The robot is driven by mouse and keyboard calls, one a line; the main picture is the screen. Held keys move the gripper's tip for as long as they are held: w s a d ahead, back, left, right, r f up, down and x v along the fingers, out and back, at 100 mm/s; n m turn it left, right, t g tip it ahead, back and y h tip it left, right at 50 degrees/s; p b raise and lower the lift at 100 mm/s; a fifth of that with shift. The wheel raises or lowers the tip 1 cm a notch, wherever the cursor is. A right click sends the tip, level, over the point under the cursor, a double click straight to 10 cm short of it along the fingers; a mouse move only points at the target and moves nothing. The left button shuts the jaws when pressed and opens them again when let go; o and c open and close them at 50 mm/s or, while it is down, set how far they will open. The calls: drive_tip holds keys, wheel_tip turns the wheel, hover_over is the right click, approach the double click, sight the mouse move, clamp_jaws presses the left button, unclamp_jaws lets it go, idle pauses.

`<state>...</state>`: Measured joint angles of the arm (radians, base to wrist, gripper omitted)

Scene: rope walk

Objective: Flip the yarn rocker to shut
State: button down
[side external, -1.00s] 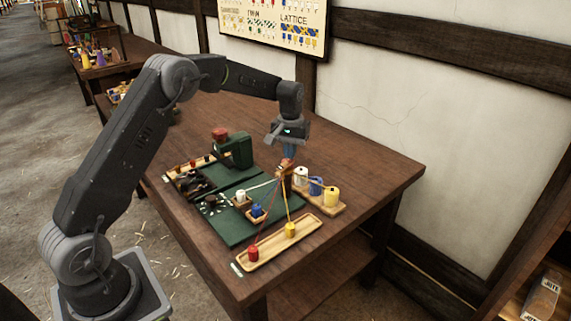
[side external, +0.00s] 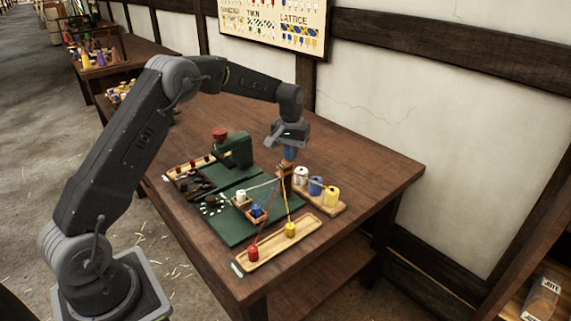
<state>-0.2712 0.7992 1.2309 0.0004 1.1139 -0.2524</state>
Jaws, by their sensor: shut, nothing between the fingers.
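My gripper (side external: 289,158) points down and is shut, with nothing visible held in it. Its tip is at the top of a small wooden post (side external: 285,173) where the coloured yarns meet. I cannot tell whether it touches the post. The yarn rocker cannot be clearly made out; the area at the top of the post is small and partly hidden by my gripper. Yarns run from the post to a white bobbin (side external: 241,196), a blue bobbin (side external: 256,211), a red bobbin (side external: 253,253) and a yellow bobbin (side external: 290,230).
White (side external: 301,175), blue (side external: 316,186) and yellow (side external: 331,196) spools stand on a wooden tray behind the post. A green machine with a red knob (side external: 220,134) stands at left. A long wooden tray (side external: 274,249) lies in front. The table's right end (side external: 385,180) is clear.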

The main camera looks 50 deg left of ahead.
wheel_tip(320, 180, up, 7)
drive_tip(key=shift+r, duration=0.15)
idle(0.6)
drive_tip(key=s+d+r+m+t, duration=0.1)
drive_tip(key=s+d+r+m, duration=0.1)
drive_tip(key=s+d+r, duration=0.5)
drive_tip(key=s+d+r+m+t, duration=0.1)
drive_tip(key=s+d+r+t, duration=0.15)
drive_tip(key=s+r, duration=0.4)
drive_tip(key=s+d+f+m+t, duration=0.1)
drive_tip(key=s+d+f, duration=0.1)
drive_tip(key=s, duration=0.8)
drive_tip(key=s+d+f+m+t, duration=0.1)
drive_tip(key=s+d+f+m, duration=0.1)
drive_tip(key=s, duration=0.8)
drive_tip(key=shift+s+d+f, duration=0.15)
drive_tip(key=shift+d+f, duration=0.35)
drive_tip(key=shift+d, duration=0.2)
